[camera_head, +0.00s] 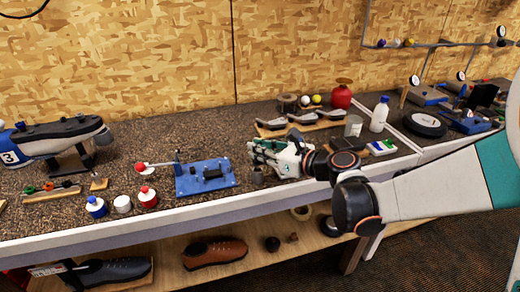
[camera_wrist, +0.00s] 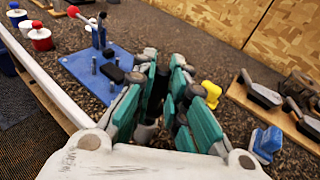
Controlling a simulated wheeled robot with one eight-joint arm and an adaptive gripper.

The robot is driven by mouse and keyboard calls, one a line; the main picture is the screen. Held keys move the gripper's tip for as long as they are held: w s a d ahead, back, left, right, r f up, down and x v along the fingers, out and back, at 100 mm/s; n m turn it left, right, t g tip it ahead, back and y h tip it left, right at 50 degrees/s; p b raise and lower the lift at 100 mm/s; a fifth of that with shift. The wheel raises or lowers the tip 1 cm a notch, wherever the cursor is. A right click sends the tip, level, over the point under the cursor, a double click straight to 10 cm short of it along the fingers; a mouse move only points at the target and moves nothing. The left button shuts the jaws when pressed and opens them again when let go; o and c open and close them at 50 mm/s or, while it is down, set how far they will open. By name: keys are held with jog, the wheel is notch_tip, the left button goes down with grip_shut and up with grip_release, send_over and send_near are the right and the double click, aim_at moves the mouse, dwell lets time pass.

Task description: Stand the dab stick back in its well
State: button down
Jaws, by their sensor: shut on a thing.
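My gripper (camera_head: 256,149), with green-and-white fingers, is low over the bench, just right of the blue fixture plate. In the wrist view my gripper (camera_wrist: 166,62) has its fingers close together around something narrow, mostly hidden between them. I take it to be the dab stick, but its shape and tilt cannot be made out.
The blue plate (camera_head: 205,179) has a red-knobbed lever. Red (camera_head: 147,197) and blue (camera_head: 96,207) capped bottles stand near the front edge. A white bottle (camera_head: 379,114) stands at the right.

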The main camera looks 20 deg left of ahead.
jog(key=shift+f, duration=0.15)
jog(key=c, duration=1.5)
grip_release()
notch_tip(320, 180, up, 8)
jog(key=p, duration=0.5)
jog(key=shift+p, duration=0.3)
